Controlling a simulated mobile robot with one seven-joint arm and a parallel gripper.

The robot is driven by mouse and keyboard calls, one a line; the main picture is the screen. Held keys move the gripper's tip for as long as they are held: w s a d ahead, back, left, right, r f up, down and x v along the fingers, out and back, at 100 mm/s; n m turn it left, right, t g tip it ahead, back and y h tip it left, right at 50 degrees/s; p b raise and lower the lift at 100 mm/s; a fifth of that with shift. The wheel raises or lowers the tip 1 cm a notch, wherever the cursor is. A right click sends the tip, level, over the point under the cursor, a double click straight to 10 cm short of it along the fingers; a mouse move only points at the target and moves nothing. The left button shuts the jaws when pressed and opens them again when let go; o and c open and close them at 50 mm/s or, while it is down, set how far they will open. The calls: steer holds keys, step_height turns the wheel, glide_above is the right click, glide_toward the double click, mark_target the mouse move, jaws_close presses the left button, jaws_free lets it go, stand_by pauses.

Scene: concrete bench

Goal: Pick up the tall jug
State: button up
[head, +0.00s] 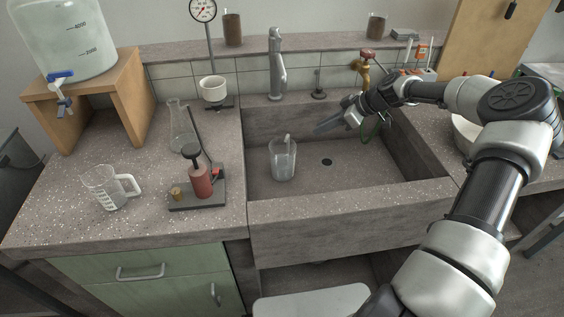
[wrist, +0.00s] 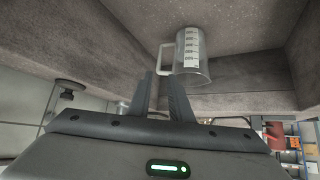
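A tall clear jug (head: 283,160) stands upright in the sink, left of the drain, its handle towards the back. In the wrist view the tall jug (wrist: 192,60) shows white scale marks, with its handle on the left. My gripper (head: 322,129) is inside the sink area, to the right of and behind the jug, apart from it. In the wrist view my gripper (wrist: 160,76) has its two fingers spread with nothing between them. A wider, shorter clear measuring jug (head: 108,188) stands on the left counter.
The sink's front wall (head: 340,207) and its other walls surround the jug. A tap (head: 276,65) rises behind it. A red bottle stand (head: 198,190) and a glass flask (head: 181,128) are on the left counter. The sink floor around the drain (head: 327,162) is clear.

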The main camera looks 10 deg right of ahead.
mark_target(288, 143)
steer(key=shift+b+x, duration=1.65)
steer(key=shift+x, duration=7)
steer(key=shift+w, duration=0.1)
jaws_close()
steer(key=shift+r, duration=0.1)
